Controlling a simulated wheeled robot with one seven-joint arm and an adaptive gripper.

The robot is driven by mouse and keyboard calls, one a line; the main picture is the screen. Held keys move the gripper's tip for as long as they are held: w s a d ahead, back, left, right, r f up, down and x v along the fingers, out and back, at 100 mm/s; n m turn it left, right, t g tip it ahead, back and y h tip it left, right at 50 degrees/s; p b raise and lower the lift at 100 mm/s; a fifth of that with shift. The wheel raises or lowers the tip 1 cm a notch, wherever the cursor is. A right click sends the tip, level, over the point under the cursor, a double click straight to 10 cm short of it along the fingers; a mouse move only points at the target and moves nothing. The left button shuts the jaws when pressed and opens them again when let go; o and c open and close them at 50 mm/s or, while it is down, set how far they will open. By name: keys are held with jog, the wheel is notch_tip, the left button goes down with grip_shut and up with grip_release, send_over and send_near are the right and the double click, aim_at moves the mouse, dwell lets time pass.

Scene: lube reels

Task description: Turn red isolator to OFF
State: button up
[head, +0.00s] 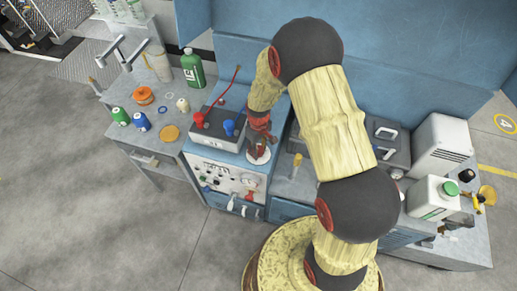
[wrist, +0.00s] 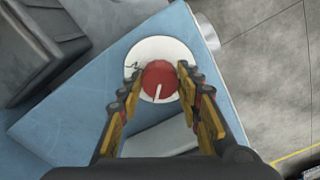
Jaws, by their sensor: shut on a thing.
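The red isolator (wrist: 160,78) is a round red knob with a white pointer line, on a white round plate (wrist: 143,50) set in a blue surface. In the wrist view the pointer runs down and slightly left from the knob's middle. My gripper (wrist: 160,82) has its fingers on the left and right sides of the knob, shut on it. In the head view my gripper (head: 259,148) points down at the white plate (head: 257,158) on the blue cabinet top. The knob is hidden there behind the fingers. I cannot read any label on the plate.
A grey box with red and blue caps (head: 222,126) stands left of my gripper. A front panel with several small knobs (head: 222,180) is below. A green bottle (head: 193,69) stands behind left, a white jug (head: 433,197) at right.

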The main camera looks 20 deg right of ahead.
dwell(0.4)
jog(key=o, duration=1.2)
jog(key=shift+c, duration=0.2)
notch_tip(320, 180, up, 12)
